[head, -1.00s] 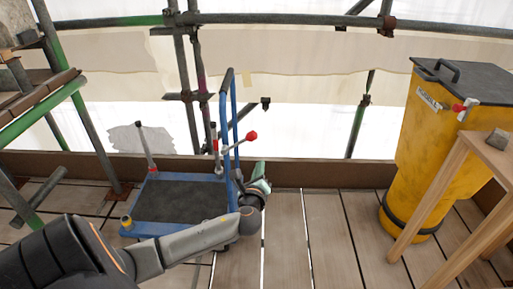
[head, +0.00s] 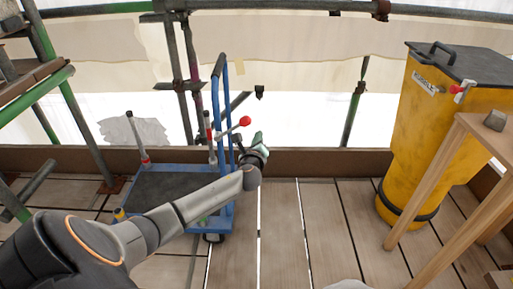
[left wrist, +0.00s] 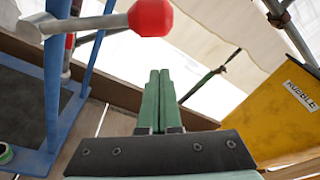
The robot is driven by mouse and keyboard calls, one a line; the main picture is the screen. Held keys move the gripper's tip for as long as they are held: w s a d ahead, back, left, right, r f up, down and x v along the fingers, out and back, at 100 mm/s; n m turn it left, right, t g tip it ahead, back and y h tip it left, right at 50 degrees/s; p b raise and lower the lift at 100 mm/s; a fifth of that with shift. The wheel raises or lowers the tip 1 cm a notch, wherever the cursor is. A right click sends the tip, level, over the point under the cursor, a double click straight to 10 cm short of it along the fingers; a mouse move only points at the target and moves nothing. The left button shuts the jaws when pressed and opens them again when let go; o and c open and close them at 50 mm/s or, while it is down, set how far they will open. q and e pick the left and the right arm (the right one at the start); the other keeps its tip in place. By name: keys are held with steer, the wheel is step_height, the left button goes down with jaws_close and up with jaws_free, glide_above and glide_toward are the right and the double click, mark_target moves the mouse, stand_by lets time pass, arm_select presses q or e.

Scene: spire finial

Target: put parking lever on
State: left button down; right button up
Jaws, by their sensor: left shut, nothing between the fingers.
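The parking lever is a grey bar with a red knob (head: 245,121) on the blue trolley (head: 170,170), beside its upright handle. In the left wrist view the red knob (left wrist: 150,18) is close, at the top, with its bar running left. My left gripper (head: 260,146) is just below and right of the knob in the head view. Its green fingers (left wrist: 158,82) are together and empty, apart from the knob.
A yellow bin (head: 425,140) with a small red-tipped handle stands at the right, behind a wooden stand (head: 440,190). Scaffold poles and a low toe board (head: 310,162) run behind. The plank floor between trolley and bin is clear.

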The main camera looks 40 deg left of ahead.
mark_target(232, 129)
arm_select(q)
steer(key=shift+s+a+r+p, duration=0.15)
steer(key=shift+s+a+r, duration=0.15)
steer(key=shift+r, duration=0.2)
steer(key=shift+s+a+r+p, duration=0.2)
steer(key=shift+s+r, duration=0.15)
steer(key=shift+r, duration=0.2)
steer(key=shift+s+a+r+p, duration=0.15)
steer(key=shift+s+a+r, duration=0.15)
steer(key=shift+r, duration=0.2)
arm_select(e)
steer(key=shift+r, duration=0.25)
arm_select(q)
steer(key=shift+r, duration=0.1)
